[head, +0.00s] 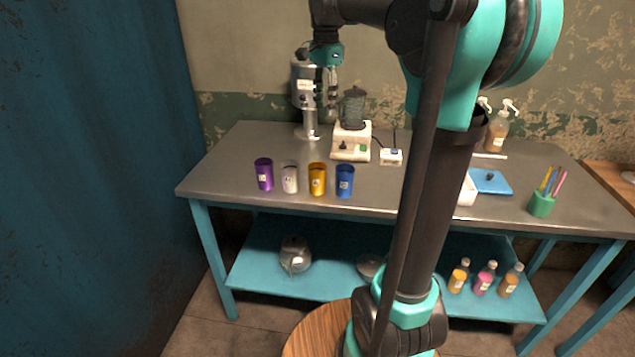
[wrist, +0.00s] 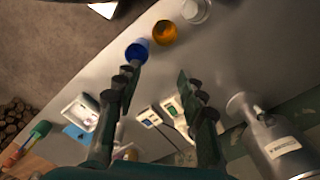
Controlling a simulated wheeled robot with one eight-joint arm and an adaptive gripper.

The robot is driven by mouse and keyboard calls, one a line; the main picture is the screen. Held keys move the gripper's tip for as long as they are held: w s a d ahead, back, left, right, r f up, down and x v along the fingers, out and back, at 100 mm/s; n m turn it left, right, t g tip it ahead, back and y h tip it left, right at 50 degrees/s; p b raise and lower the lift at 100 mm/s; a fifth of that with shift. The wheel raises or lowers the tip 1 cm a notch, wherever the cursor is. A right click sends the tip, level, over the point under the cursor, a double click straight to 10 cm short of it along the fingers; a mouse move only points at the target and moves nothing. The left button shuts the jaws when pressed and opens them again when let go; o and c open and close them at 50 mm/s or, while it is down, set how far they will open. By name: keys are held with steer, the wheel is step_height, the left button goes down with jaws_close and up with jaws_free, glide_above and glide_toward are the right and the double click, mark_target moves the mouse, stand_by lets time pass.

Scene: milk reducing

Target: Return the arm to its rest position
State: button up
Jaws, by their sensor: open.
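My gripper (head: 330,88) is raised above the back of the metal table (head: 230,165), between the silver mixer-like machine (head: 306,95) and the blender (head: 353,135). In the wrist view my gripper (wrist: 155,105) has its two fingers apart with nothing between them touching. The wrist view looks down on the table, with the blue cup (wrist: 137,50) and the orange cup (wrist: 164,33) beyond the fingertips. My arm crosses the middle of the head view and hides part of the table.
Purple (head: 264,174), white (head: 290,177), orange (head: 317,179) and blue (head: 345,181) cups stand in a row near the front edge. A green pen holder (head: 541,204), a blue board (head: 490,182) and dispenser bottles (head: 497,133) are on the right. Bottles stand on the lower shelf (head: 330,262).

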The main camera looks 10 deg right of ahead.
steer(key=s+f+n, duration=0.2)
steer(key=s+f, duration=0.1)
steer(key=f, duration=0.3)
steer(key=s+d+f+n+t, duration=0.1)
steer(key=s+f+n, duration=0.1)
steer(key=f, duration=0.4)
steer(key=s+d+f+n+t, duration=0.1)
steer(key=s+f+n, duration=0.2)
steer(key=s+f, duration=0.1)
steer(key=shift+d+f, duration=0.15)
steer(key=shift+f, duration=0.75)
steer(key=s+d+f+n+t, duration=0.1)
steer(key=s+f+n, duration=0.5)
steer(key=s+f, duration=0.7)
steer(key=shift+d+f+t, duration=0.2)
steer(key=shift+f+t, duration=0.25)
steer(key=shift+t, duration=0.15)
